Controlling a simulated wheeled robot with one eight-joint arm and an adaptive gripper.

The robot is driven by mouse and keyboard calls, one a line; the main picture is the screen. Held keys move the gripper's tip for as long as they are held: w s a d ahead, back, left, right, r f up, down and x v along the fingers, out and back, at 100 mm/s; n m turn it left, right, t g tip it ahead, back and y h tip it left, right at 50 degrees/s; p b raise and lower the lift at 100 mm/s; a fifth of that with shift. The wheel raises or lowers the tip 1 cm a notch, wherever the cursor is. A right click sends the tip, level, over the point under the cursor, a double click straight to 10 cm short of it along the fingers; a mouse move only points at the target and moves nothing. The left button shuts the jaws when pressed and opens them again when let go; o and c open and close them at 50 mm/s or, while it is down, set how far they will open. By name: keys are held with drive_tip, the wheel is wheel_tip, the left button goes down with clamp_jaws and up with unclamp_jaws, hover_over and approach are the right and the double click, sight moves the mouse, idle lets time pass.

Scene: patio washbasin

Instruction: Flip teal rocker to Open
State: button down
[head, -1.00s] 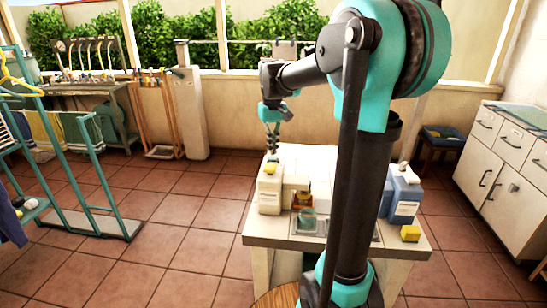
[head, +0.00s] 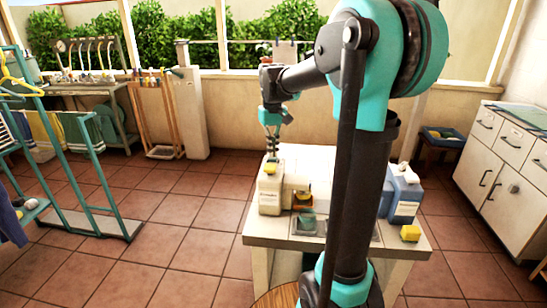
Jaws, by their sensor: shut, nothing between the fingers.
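The teal rocker (head: 307,222) is a small teal piece on a grey panel at the near part of the white washbasin counter. Its lettering is too small to read, so I cannot tell which side is marked Open. My gripper (head: 272,153) points down with its fingers shut and empty. In the picture it is above and left of the rocker, apart from it, near the top of a white bottle.
The white bottle (head: 270,195) stands at the counter's left edge, left of the rocker. My arm hides the counter's middle right. Tiled floor (head: 190,235) is clear at left.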

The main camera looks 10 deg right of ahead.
drive_tip(key=shift+f, duration=0.75)
idle(0.3)
drive_tip(key=shift+r, duration=3.55)
